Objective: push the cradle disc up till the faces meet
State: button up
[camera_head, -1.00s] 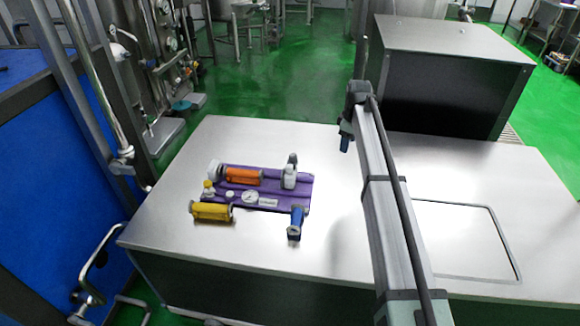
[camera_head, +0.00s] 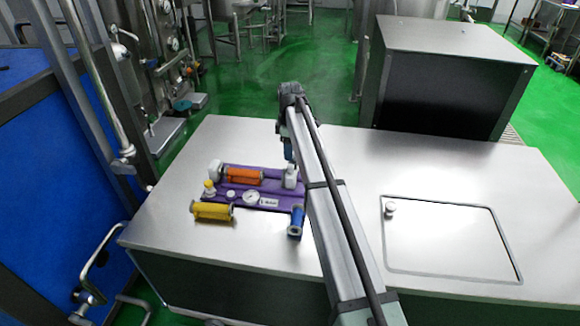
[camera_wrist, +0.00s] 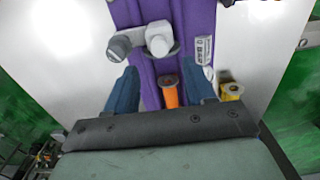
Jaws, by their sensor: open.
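A purple fixture (camera_head: 240,193) lies on the steel table, with an orange cylinder (camera_head: 243,176) along its back part. A white and grey fitting (camera_head: 291,177) stands at its right end. The wrist view shows the fitting (camera_wrist: 158,38) with a side bar and a round grey end, and the orange cylinder (camera_wrist: 170,96) with a grey flanged end apart from it. I cannot tell for sure which part is the cradle disc. My gripper (camera_head: 288,150) is above the fixture's right end. The wrist view shows its blue fingers (camera_wrist: 162,86) open, with the orange cylinder's end showing between them.
A yellow spool (camera_head: 212,211) lies in front of the fixture, and a blue spool (camera_head: 296,222) is at its front right corner.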

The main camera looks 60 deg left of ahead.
aim_at(290, 166)
notch_tip(290, 166, down, 8)
jog(key=shift+f, duration=0.15)
dwell(0.3)
jog(key=shift+c, duration=0.4)
grip_shut()
